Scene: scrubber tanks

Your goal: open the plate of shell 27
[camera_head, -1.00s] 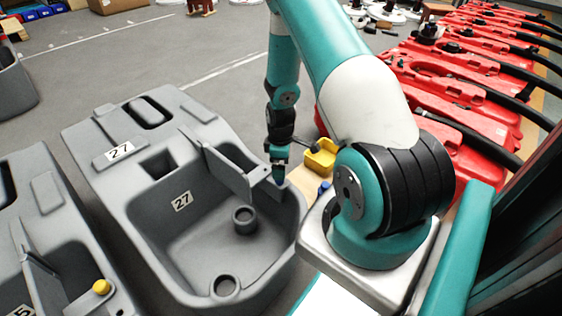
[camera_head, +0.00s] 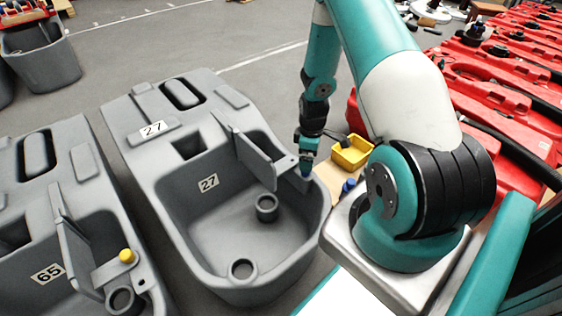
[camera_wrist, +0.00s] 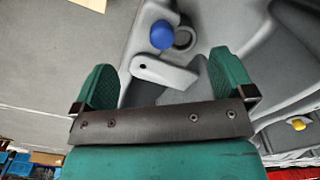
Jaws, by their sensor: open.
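Shell 27 (camera_head: 235,262) is a grey tank with an open basin and two "27" labels. Its grey plate (camera_head: 256,161) stands upright across the basin. A short grey arm runs from the plate toward a blue knob (camera_head: 306,173) at the basin's right rim. My gripper (camera_head: 306,160) is at that knob, pointing down. In the wrist view the blue knob (camera_wrist: 162,35) and the grey arm (camera_wrist: 165,73) show between and beyond the open teal fingers (camera_wrist: 162,62). The fingers look apart from both, with nothing held. Contact is hard to tell in the head view.
Shell 65 (camera_head: 85,160), with a yellow knob (camera_head: 127,256), stands close at left. A yellow bin (camera_head: 351,153) and a blue item (camera_head: 348,187) are right of my gripper. Red shells (camera_head: 500,75) line the right. Grey floor (camera_head: 270,40) is clear behind.

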